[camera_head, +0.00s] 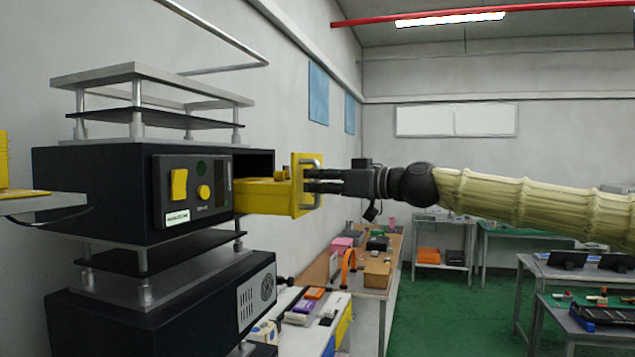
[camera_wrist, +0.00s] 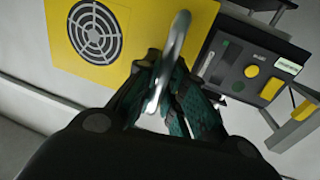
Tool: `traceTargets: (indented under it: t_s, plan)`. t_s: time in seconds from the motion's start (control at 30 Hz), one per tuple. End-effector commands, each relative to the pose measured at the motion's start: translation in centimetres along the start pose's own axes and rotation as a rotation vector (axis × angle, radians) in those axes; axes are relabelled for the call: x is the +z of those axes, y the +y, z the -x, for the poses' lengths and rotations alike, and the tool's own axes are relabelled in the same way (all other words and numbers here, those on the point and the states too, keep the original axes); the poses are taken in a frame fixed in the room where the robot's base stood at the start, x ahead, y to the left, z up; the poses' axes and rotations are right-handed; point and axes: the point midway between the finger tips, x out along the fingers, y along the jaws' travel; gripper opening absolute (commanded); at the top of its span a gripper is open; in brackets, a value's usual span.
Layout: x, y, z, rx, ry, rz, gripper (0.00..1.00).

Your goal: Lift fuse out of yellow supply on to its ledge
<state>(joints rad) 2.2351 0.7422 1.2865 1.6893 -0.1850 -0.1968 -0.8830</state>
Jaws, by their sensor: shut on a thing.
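The yellow fuse (camera_head: 266,195) is a drawer-like block with a front plate and a metal handle (camera_head: 316,182). In the head view it sticks part-way out of the dark slot of the black supply unit (camera_head: 100,195), its rear end still inside. My gripper (camera_head: 318,181) comes from the right and is shut on the fuse's handle. In the wrist view the curved handle (camera_wrist: 165,65) stands between the fingers (camera_wrist: 165,95), in front of the yellow front plate (camera_wrist: 70,60) with its round dark grille. The fingers hide part of the handle.
The supply's front panel (camera_head: 192,193) has yellow controls and a lit label. A grey ledge (camera_head: 35,205) holding a yellow object (camera_head: 3,165) juts out at the far left. Cluttered benches (camera_head: 375,285) stand behind; space right of the fuse holds my arm.

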Motion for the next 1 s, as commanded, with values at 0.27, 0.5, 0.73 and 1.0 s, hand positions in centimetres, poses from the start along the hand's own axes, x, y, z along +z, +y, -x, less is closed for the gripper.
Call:
traceTargets:
  t_s: [0.27, 0.5, 0.73, 1.0]
  plan:
    - [0.3, 0.4, 1.5, 0.003, 0.002, 0.001, 0.0]
    - [0.0, 0.6, 2.3, 0.004, 0.001, 0.0, 0.0]
    - [0.0, 0.7, 2.3, 0.004, 0.001, 0.0, 0.17]
    - [0.0, 0.5, 2.1, 0.0, 0.001, 0.0, 0.34]
